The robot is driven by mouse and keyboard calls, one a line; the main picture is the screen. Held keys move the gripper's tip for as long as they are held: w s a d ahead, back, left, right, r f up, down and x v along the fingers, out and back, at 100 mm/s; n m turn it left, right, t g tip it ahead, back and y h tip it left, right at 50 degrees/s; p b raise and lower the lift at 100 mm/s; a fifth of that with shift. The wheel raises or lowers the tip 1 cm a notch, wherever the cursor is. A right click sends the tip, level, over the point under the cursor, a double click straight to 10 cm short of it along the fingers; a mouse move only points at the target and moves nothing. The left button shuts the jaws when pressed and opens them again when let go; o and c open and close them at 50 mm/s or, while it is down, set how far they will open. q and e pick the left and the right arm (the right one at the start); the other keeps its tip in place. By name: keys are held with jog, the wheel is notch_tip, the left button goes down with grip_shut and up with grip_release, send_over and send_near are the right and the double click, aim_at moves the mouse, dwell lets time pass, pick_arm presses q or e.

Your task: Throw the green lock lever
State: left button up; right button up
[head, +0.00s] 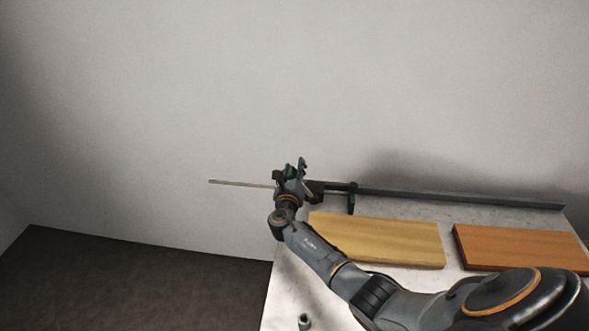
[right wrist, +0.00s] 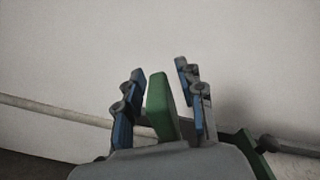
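A green lever (right wrist: 159,105) stands upright between the two fingers of my right gripper (right wrist: 162,95) in the right wrist view. It sits closer to the left finger, with a clear gap to the right finger; its base is hidden behind the gripper body. The fingers are apart and not closed on it. In the head view my right gripper (head: 293,170) is at the left end of a dark rail, where the lever is mostly hidden by it. My left gripper is not in view.
A dark rail (head: 470,197) runs along the table's back edge, with a dark green bracket (head: 352,197). A thin rod (head: 240,184) sticks out left. A yellow board (head: 385,238) and an orange board (head: 520,246) lie on the pale table. A small grey piece (head: 304,321) stands in front.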

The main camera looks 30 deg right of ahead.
jog(key=v, duration=1.2)
jog(key=shift+a, duration=0.1)
